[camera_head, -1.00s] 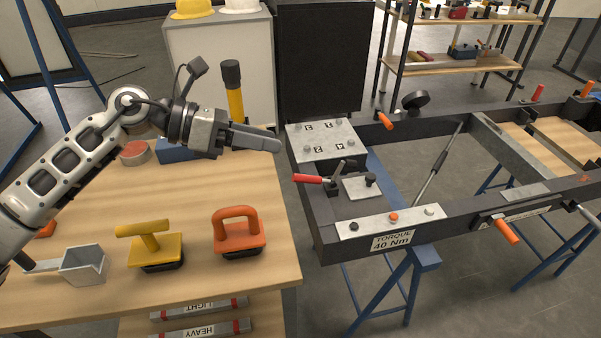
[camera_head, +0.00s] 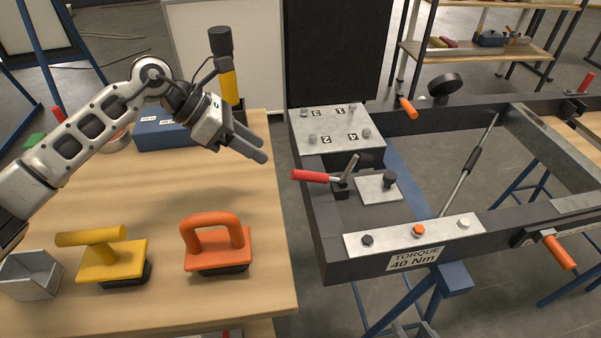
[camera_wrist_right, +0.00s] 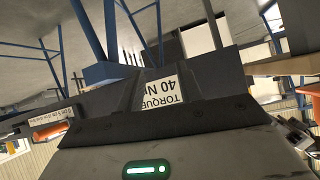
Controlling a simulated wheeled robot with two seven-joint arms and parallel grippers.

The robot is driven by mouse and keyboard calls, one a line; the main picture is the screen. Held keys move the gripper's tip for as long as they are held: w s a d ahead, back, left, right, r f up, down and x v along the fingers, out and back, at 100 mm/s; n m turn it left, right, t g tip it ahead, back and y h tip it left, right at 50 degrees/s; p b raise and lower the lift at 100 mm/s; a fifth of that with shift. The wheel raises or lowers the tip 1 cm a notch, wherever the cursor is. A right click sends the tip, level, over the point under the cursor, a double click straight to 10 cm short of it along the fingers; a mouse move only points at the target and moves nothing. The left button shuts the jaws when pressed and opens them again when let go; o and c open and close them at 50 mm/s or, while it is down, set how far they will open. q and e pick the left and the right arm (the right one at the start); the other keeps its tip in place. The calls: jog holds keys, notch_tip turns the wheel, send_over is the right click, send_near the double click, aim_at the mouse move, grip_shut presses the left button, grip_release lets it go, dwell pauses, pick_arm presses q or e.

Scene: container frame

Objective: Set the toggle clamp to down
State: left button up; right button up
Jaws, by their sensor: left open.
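The toggle clamp (camera_head: 342,187) stands on the near left corner of the dark frame in the head view. Its red handle (camera_head: 310,176) points left and lies nearly level. A short metal arm with a dark end tilts up to the right from its pivot, above and apart from the light plate (camera_head: 372,190). My left gripper (camera_head: 263,150) is open and empty, above the bench's right edge, up and left of the red handle and apart from it.
The frame (camera_head: 322,240) bears a TORQUE 40 Nm label (camera_head: 416,259), also in the right wrist view (camera_wrist_right: 160,91). Other orange-handled clamps (camera_head: 408,107) (camera_head: 560,252) sit on it. An orange-handled block (camera_head: 218,245) and a yellow one (camera_head: 100,260) stand on the bench.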

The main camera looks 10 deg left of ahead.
aim_at(292, 170)
pick_arm(q)
jog(key=p+x, duration=0.1)
jog(key=x, duration=1.1)
grip_shut()
